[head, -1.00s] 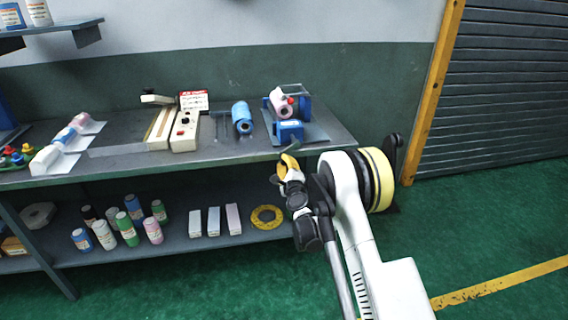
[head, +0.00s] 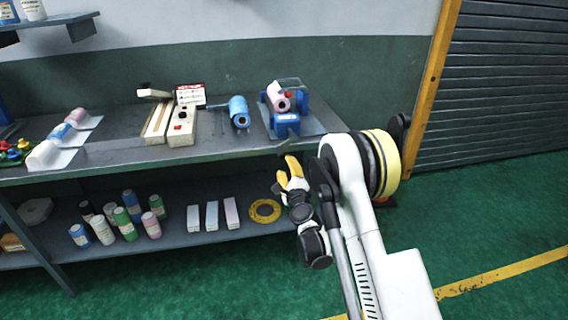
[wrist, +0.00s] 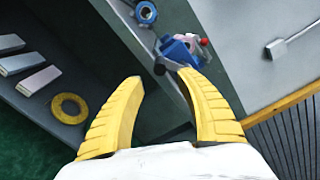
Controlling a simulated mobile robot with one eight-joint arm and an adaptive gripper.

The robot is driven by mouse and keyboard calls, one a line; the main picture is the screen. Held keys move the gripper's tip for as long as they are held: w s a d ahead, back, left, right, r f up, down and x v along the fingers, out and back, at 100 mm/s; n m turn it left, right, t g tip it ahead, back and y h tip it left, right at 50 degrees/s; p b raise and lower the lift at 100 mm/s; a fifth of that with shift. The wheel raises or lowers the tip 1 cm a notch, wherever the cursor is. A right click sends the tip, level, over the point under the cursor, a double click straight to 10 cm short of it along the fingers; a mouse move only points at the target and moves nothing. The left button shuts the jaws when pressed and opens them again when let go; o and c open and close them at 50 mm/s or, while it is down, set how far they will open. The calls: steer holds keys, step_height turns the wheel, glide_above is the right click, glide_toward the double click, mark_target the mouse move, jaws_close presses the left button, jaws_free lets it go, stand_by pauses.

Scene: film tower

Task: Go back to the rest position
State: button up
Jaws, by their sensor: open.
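My gripper (head: 287,170) is at the front edge of the workbench, right of the middle in the head view. Its yellow fingers stand apart with nothing between them in the wrist view (wrist: 163,108). The workbench top (head: 110,157) lies behind and to the left of it. The blue dispenser with a pink roll (head: 285,122) stands on the bench beyond the gripper, apart from it. It also shows in the wrist view (wrist: 180,48).
A blue roll (head: 238,111) and a cream sealer (head: 181,125) stand on the bench. The lower shelf holds several bottles (head: 125,223), white and pink boxes (head: 212,215) and a yellow ring (head: 265,211). A roller shutter (head: 500,80) is at right. Green floor is clear in front.

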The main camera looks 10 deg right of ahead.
steer(key=s+a+r+n+g+y, duration=0.2)
steer(key=s+a+r+n, duration=0.1)
steer(key=s+r+n, duration=0.4)
steer(key=s+a+r+n+g+y, duration=0.25)
steer(key=s+r+n, duration=0.3)
steer(key=r, duration=0.45)
steer(key=s+d+f+n+g+h, duration=0.1)
steer(key=s+d+n+g, duration=0.1)
steer(key=s, duration=0.8)
steer(key=s+d+f+n+g+h, duration=0.2)
steer(key=s+n, duration=0.3)
steer(key=s, duration=0.6)
steer(key=s+d+f+n+g+h, duration=0.1)
steer(key=s+f+n+g, duration=0.1)
steer(key=s, duration=0.9)
steer(key=shift+s+d+n, duration=0.25)
steer(key=shift+d+n, duration=0.15)
steer(key=shift+n, duration=0.45)
steer(key=shift+h, duration=0.25)
